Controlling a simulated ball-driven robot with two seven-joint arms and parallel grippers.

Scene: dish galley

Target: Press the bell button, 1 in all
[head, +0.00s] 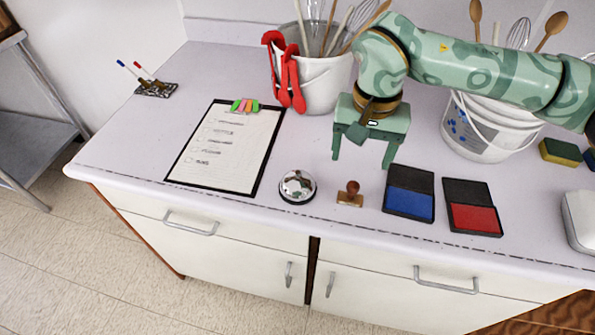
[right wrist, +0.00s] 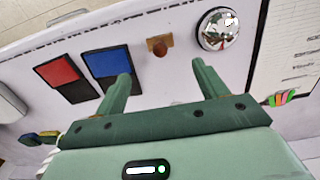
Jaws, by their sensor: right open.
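The bell (head: 298,187) is a shiny silver dome on a dark base, near the counter's front edge. It also shows in the right wrist view (right wrist: 218,30), at the top right. My right gripper (head: 362,163) is open and empty, its two fingers apart. It is behind and to the right of the bell in the head view and does not touch it. In the right wrist view the fingers (right wrist: 160,75) point toward the counter, with the bell beyond the right finger. My left gripper is not in view.
A wooden stamp (head: 350,195) stands right of the bell, then blue (head: 409,204) and red (head: 475,218) ink pads. A clipboard (head: 222,190) lies left of the bell. Two white buckets (head: 325,95) (head: 475,145) with utensils stand behind. Sponges (head: 560,152) lie far right.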

